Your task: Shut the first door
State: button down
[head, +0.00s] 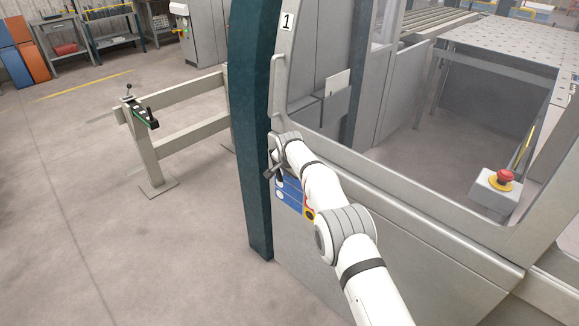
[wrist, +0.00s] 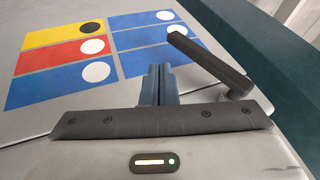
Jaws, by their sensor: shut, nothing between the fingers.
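The first door (head: 345,200) is a grey panel with a window and the number 1 (head: 287,20) at its upper left. Its left edge stands close beside a dark teal post (head: 252,130); I cannot tell whether it is fully shut. A pale vertical handle (head: 276,85) is on that edge. A black lever (wrist: 208,62) lies right of my gripper in the wrist view, close to the fingers. My gripper (wrist: 158,72) is shut and empty, in front of the panel beside blue, red and yellow labels (wrist: 65,55). In the head view my wrist largely hides it.
A red emergency button (head: 504,180) on a grey box is at the right. A perforated machine table (head: 520,42) shows behind the window. A beige rail stand (head: 185,140) is left of the post. The floor at the left front is clear.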

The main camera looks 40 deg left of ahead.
notch_tip(320, 180, up, 11)
jog(key=s+d+y+b, duration=0.1)
jog(key=s, duration=0.1)
jog(key=shift+s+d+t+b, duration=0.15)
jog(key=shift+d+t+b, duration=0.15)
jog(key=shift+d+b, duration=0.05)
jog(key=shift+d+r, duration=0.15)
